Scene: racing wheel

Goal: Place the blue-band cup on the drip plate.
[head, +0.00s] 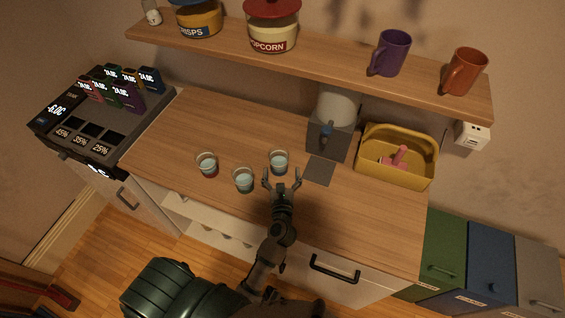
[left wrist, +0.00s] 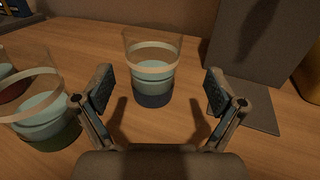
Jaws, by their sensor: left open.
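The blue-band cup (head: 279,161) stands upright on the counter, a clear glass with pale liquid and a dark blue base. It also shows in the left wrist view (left wrist: 153,92), straight ahead between the fingers. My left gripper (head: 282,176) is open and empty just in front of this cup, with its fingers spread to either side. I cannot tell whether the fingers touch the glass. The drip plate (head: 320,169) is a flat dark square to the right of the cup, bare, in front of a grey dispenser. It also shows in the left wrist view (left wrist: 248,115). My right gripper is not in view.
A cup with a green-looking base (head: 244,180) stands close left of the blue-band cup, and a red-based cup (head: 207,165) farther left. The grey dispenser (head: 330,137) rises behind the plate. A yellow basin (head: 397,177) stands right. A shelf (head: 330,58) overhangs the back.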

